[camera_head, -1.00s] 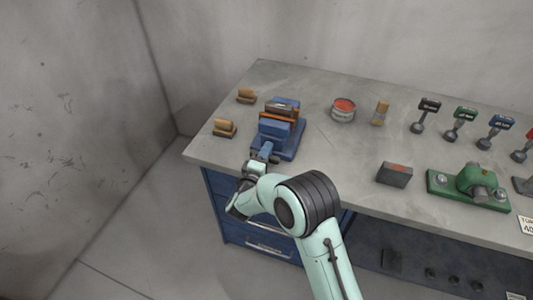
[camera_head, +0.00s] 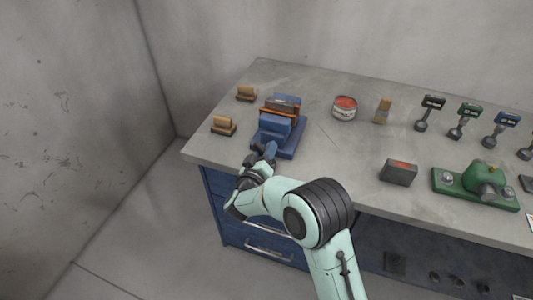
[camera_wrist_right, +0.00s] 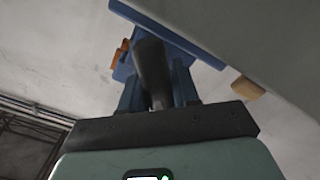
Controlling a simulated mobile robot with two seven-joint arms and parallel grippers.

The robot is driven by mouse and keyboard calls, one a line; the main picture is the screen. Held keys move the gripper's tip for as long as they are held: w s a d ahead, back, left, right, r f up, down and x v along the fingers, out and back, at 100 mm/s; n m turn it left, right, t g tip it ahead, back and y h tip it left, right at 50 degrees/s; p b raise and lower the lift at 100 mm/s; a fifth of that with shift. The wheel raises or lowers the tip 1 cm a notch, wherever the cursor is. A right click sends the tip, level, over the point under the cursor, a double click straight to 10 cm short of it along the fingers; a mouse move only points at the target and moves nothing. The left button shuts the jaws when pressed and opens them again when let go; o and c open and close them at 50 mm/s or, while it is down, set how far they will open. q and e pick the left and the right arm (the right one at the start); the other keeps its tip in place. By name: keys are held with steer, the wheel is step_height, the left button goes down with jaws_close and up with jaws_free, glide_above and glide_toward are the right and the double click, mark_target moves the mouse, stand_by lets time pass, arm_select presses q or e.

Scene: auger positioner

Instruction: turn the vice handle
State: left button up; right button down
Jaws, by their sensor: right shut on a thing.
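The blue vice (camera_head: 278,127) stands near the left front corner of the bench, with an orange-brown piece (camera_head: 280,109) at its jaws. It also shows in the wrist view (camera_wrist_right: 185,36), tilted. My right gripper (camera_head: 260,158) is at the front of the vice, just over the bench edge, shut on the vice handle. In the wrist view a dark bar, the handle (camera_wrist_right: 153,70), runs down toward the palm. The handle is mostly hidden by the gripper in the head view. My left gripper is not in view.
Two small wooden blocks (camera_head: 224,126) (camera_head: 245,93) lie left of the vice. A tin with red contents (camera_head: 344,107), a brush-like item (camera_head: 383,110), a grey block (camera_head: 398,172) and a green fixture (camera_head: 477,184) stand to the right. Blue drawers (camera_head: 262,240) are below the bench (camera_head: 330,165).

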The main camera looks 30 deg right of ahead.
steer(key=shift+m+b, duration=0.55)
steer(key=shift+m, duration=0.55)
steer(key=shift+m+b, duration=0.3)
steer(key=shift+m, duration=0.6)
steer(key=c, duration=0.9)
jaws_free()
steer(key=shift+a, duration=0.1)
steer(key=v, duration=1.3)
steer(key=shift+s+a, duration=0.1)
steer(key=shift+s, duration=0.05)
